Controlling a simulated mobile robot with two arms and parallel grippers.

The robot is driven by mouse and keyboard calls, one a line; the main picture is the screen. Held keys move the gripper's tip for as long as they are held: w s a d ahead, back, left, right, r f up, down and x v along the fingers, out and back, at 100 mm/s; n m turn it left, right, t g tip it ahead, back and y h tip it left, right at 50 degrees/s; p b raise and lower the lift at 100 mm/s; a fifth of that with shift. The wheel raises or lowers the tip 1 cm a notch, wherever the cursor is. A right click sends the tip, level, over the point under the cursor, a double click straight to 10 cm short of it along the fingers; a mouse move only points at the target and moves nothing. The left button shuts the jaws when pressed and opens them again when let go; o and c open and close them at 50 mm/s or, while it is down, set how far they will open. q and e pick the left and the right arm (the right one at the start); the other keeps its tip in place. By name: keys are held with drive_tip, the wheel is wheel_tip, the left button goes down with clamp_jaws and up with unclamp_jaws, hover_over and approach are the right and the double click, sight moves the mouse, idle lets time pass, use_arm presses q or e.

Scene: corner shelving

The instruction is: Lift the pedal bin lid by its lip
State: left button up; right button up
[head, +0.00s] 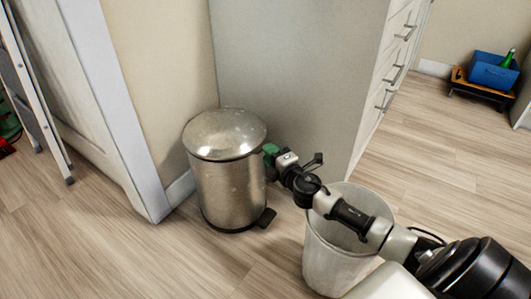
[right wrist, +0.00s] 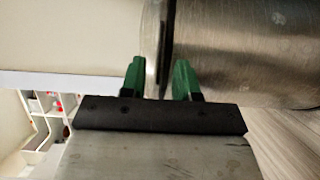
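The pedal bin (head: 230,190) is a brushed-metal cylinder standing upright by the wall corner. Its domed lid (head: 225,132) is down on the body. Its dark pedal (head: 266,218) sticks out at the floor. My right gripper (head: 269,153), with green fingers, is at the bin's right side, just below the lid's edge. In the right wrist view the picture is turned sideways, and the two green fingers (right wrist: 158,68) stand apart, with the lid's rim (right wrist: 152,45) and dark seam between them. Contact cannot be told. My left gripper is not in view.
An open whitish waste bin (head: 335,262) stands under my right arm. A grey cabinet side (head: 300,70) rises behind the pedal bin. A ladder (head: 35,90) leans at the left. A blue crate (head: 493,72) stands at the far right. Floor at front left is clear.

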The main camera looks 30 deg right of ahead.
drive_tip(key=shift+w, duration=1.25)
drive_tip(key=shift+c, duration=0.2)
clamp_jaws()
